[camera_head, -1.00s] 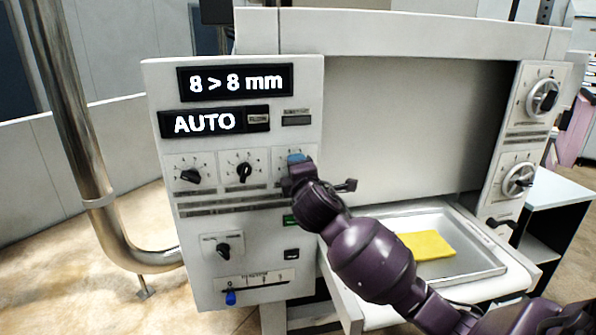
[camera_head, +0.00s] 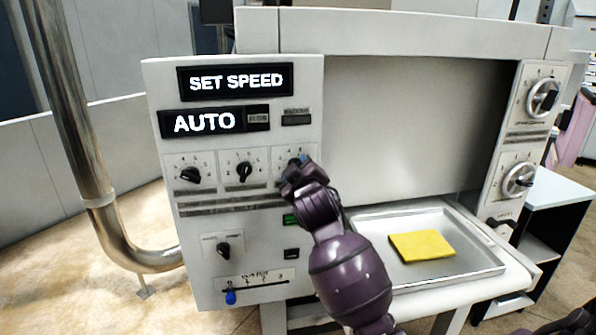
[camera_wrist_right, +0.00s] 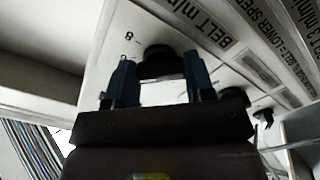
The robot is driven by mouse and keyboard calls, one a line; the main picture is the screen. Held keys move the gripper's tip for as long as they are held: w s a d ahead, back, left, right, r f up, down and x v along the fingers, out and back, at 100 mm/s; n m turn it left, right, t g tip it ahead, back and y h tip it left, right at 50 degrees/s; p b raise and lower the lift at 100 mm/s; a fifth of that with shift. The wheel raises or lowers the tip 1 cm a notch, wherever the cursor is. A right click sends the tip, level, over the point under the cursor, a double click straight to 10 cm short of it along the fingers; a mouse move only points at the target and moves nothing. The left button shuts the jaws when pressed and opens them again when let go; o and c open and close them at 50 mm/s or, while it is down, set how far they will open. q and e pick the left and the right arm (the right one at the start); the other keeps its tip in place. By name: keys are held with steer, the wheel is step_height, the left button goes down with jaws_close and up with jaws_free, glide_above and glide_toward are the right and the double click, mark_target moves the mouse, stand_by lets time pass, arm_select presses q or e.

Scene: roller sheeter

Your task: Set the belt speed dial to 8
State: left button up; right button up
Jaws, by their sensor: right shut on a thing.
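The belt dial is the rightmost of three dials in the upper row of the white control panel; its pale plate (camera_head: 281,157) shows, but its knob is mostly hidden in the head view. My right gripper (camera_head: 295,168) covers it. In the right wrist view the black knob (camera_wrist_right: 160,62) sits between the two blue fingers of my right gripper (camera_wrist_right: 161,78), which is shut on it. A mark "8" and the label "BELT m/min" show beside it. The pointer's exact setting cannot be read. The upper display (camera_head: 235,81) reads "SET SPEED". My left gripper is out of view.
Two more black knobs, left (camera_head: 191,175) and middle (camera_head: 243,172), stand beside the belt dial. A lower knob (camera_head: 223,249) and a blue-tipped slider (camera_head: 231,298) sit below. A metal tray (camera_head: 478,262) with a yellow slab (camera_head: 422,245) is at right.

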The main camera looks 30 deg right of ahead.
steer(key=shift+m, duration=4.5)
steer(key=o, duration=0.9)
steer(key=shift+s+a, duration=0.1)
